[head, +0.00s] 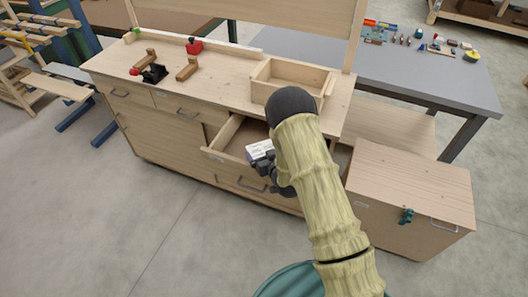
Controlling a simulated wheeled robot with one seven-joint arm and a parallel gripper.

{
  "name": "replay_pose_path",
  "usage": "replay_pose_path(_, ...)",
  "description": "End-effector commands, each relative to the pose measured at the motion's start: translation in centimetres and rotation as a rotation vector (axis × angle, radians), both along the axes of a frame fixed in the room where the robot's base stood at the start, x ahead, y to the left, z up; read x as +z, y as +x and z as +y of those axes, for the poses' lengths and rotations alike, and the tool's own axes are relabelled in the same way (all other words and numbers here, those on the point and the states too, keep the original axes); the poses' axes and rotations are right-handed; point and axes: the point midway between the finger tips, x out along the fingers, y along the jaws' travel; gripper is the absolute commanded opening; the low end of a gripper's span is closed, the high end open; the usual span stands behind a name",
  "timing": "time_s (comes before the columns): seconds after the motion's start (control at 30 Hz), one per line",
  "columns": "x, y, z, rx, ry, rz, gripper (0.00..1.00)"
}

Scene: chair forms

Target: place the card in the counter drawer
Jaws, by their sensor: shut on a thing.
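The counter (165,117) is a light wooden workbench with several drawers and dark handles. Its counter drawer (221,140) is pulled open, and part of its inside shows empty. My gripper (262,163) is at the open drawer, over or close to its front right part. It is shut on a small white and grey card (259,150). My arm hides the right side of the drawer and much of the gripper. I cannot tell whether the card touches the drawer.
An open wooden box (262,88) stands on the counter above the drawer. A wooden chest (415,180) stands at right, before a grey table (430,78) with tools. Floor at left front is clear.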

Motion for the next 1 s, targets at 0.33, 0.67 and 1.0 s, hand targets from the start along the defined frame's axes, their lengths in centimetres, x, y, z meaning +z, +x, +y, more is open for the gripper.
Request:
replay_pose_path(0.33,-0.5,-0.1,0.0,0.002,-0.004,0.005,1.0)
replay_pose_path(0.67,0.2,-0.2,0.1,0.002,-0.005,0.007,1.0)
replay_pose_path(1.0,1.8,-3.3,-1.6,0.0,-0.002,0.006,1.0)
